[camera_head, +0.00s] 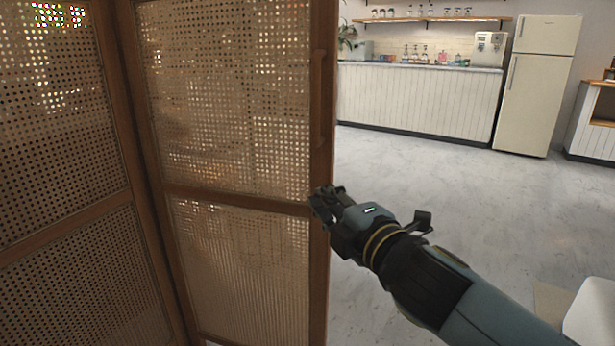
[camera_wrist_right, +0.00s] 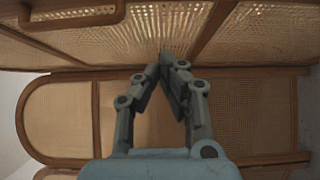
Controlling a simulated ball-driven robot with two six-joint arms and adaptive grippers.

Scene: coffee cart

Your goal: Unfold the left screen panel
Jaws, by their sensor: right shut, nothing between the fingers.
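A folding screen of woven cane in brown wood frames fills the left of the head view. One panel (camera_head: 235,90) stands at an angle to another panel (camera_head: 55,130) at the far left, joined along an upright post. The nearer panel has an upright wooden handle (camera_head: 319,98) on its right stile. My right gripper (camera_head: 322,204) is shut and empty, at that stile below the handle; contact cannot be told. In the right wrist view its fingertips (camera_wrist_right: 166,66) meet in front of the cane, and the handle (camera_wrist_right: 72,16) is at upper left. My left gripper is not in view.
Open pale floor (camera_head: 430,180) lies right of the screen. A white counter (camera_head: 420,97) and a cream fridge (camera_head: 540,85) stand at the back. A white rounded object (camera_head: 594,312) is at lower right. The right wrist view also shows a round-cornered wood-framed panel (camera_wrist_right: 60,115) behind.

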